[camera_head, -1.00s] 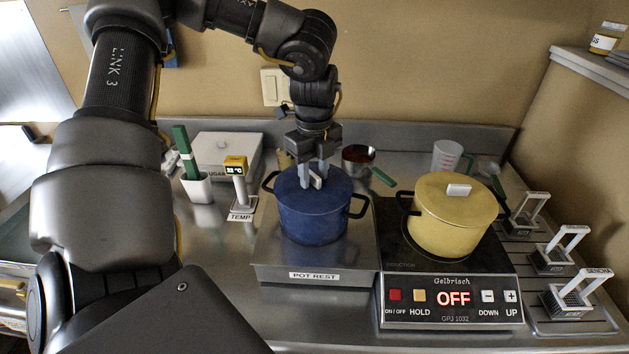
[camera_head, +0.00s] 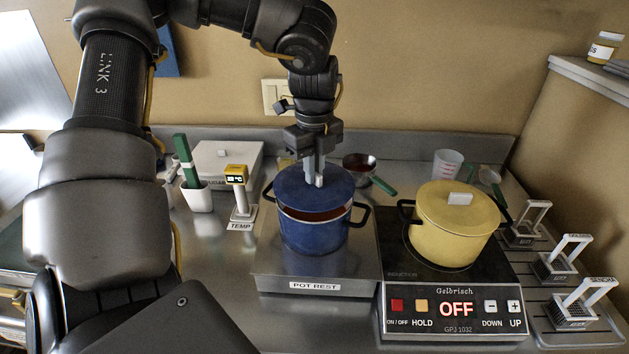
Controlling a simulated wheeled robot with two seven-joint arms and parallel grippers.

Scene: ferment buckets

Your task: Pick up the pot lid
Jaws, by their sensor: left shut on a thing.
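The blue pot (camera_head: 312,234) stands on the pot rest. Its blue lid (camera_head: 290,188) is lifted off the rim, and a gap at the front shows reddish-brown contents. My left gripper (camera_head: 316,180) is above the lid, shut on its light knob. A yellow pot (camera_head: 445,245) with its own yellow lid (camera_head: 435,204) on stands on the induction cooker to the right. My right gripper is not in view.
The cooker (camera_head: 455,308) reads OFF, right of the pot rest (camera_head: 275,268). A thermometer stand (camera_head: 240,190) and a white box (camera_head: 228,160) are on the left. Several wire holders (camera_head: 560,262) line the right.

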